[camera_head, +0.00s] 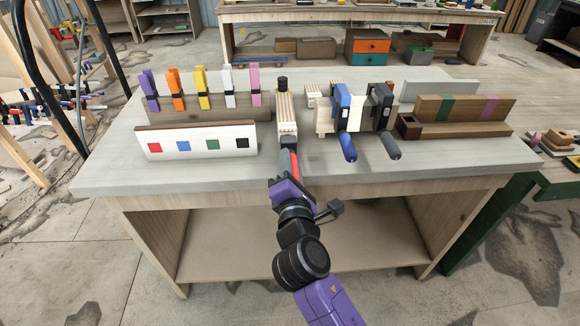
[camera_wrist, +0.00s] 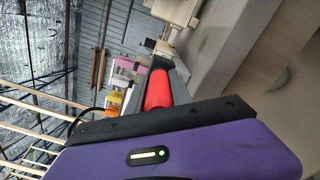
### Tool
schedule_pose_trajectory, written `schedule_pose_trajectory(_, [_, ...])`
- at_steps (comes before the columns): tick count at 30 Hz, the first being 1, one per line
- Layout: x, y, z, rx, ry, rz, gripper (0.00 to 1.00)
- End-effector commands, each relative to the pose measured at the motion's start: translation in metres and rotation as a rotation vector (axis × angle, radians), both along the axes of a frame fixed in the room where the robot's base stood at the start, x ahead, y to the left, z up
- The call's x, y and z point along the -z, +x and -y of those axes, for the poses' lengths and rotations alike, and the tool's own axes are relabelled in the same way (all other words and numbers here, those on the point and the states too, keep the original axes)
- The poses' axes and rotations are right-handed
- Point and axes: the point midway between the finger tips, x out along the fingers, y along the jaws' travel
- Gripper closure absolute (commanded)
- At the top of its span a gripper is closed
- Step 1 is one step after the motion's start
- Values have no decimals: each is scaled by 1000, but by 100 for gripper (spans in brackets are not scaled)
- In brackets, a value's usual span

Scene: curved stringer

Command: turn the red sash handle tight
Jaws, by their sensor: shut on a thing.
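The red sash handle (camera_wrist: 159,90) shows in the wrist view as a red cylinder just beyond the gripper body. In the head view a small red part of the handle (camera_head: 294,160) shows at the front edge of the light wooden block stack (camera_head: 286,112). My gripper (camera_head: 288,172) comes up from the front and is shut on the red handle. The fingers hide part of it in both views.
A white board with coloured squares (camera_head: 195,140) stands left of the arm. Behind it, several coloured clips (camera_head: 202,86) stand on a wooden rack. A brown wooden stand (camera_head: 460,112) is at the right. The grey bench top (camera_head: 400,175) is clear along its front edge.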

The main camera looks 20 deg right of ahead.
Motion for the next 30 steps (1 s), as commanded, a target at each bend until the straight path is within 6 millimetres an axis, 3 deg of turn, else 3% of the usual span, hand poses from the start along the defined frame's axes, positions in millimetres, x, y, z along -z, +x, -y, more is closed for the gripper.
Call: schedule_pose_trajectory(30, [2, 0, 0, 1, 919, 299, 100])
